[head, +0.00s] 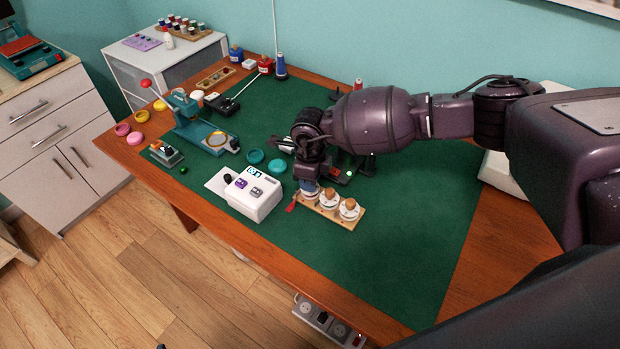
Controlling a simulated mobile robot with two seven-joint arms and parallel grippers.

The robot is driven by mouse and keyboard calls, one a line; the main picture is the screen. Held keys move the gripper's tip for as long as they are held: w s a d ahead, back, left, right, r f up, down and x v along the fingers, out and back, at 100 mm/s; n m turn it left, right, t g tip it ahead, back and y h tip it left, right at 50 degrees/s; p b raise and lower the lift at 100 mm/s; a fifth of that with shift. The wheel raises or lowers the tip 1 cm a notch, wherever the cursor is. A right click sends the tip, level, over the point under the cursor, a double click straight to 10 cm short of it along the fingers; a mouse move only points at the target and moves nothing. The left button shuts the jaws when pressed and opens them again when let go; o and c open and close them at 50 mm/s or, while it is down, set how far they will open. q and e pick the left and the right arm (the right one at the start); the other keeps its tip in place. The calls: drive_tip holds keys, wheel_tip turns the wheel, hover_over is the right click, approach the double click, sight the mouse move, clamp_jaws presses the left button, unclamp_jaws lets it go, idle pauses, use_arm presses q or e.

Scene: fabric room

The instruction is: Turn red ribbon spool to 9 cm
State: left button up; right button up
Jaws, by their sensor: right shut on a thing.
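A light wooden board (357,219) on the green mat carries a row of spools with wooden knobs on top. The middle spool (328,199) and the right spool (349,209) show clearly. The leftmost one, the red ribbon spool (308,196), is mostly hidden under my right gripper. A short red piece (291,206) sticks out beside it at the board's left end. My right gripper (309,185) points down and is shut on the top of this leftmost spool. Any length scale is too small to read. My left gripper is not in view.
A white box with a small display (262,204) stands just left of the board. Teal round lids (277,166) and a black device (342,176) lie behind. A teal press (195,122) stands at the left. The mat (400,260) to the right and front is clear.

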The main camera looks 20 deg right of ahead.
drive_tip(key=n+b, duration=0.1)
drive_tip(key=n, duration=0.3)
drive_tip(key=shift+n, duration=0.4)
drive_tip(key=n, duration=0.2)
drive_tip(key=shift+n, duration=0.3)
drive_tip(key=n+b, duration=0.1)
drive_tip(key=n, duration=0.3)
drive_tip(key=shift+f+n+b, duration=0.1)
drive_tip(key=shift+n+b, duration=0.2)
drive_tip(key=shift+b, duration=0.1)
drive_tip(key=n+b, duration=0.1)
drive_tip(key=n, duration=0.2)
drive_tip(key=shift+n, duration=0.3)
drive_tip(key=n+b, duration=0.1)
drive_tip(key=n, duration=0.2)
drive_tip(key=shift+n, duration=0.3)
drive_tip(key=shift+n+b, duration=0.4)
drive_tip(key=shift+n, duration=0.5)
drive_tip(key=n+b, duration=0.1)
drive_tip(key=n, duration=0.1)
drive_tip(key=shift+n, duration=1.2)
drive_tip(key=shift+n+b, duration=0.6)
drive_tip(key=shift+n, duration=0.5)
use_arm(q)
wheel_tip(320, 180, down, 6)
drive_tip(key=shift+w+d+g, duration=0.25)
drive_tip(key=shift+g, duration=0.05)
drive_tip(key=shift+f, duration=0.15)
use_arm(e)
drive_tip(key=shift+n, duration=0.3)
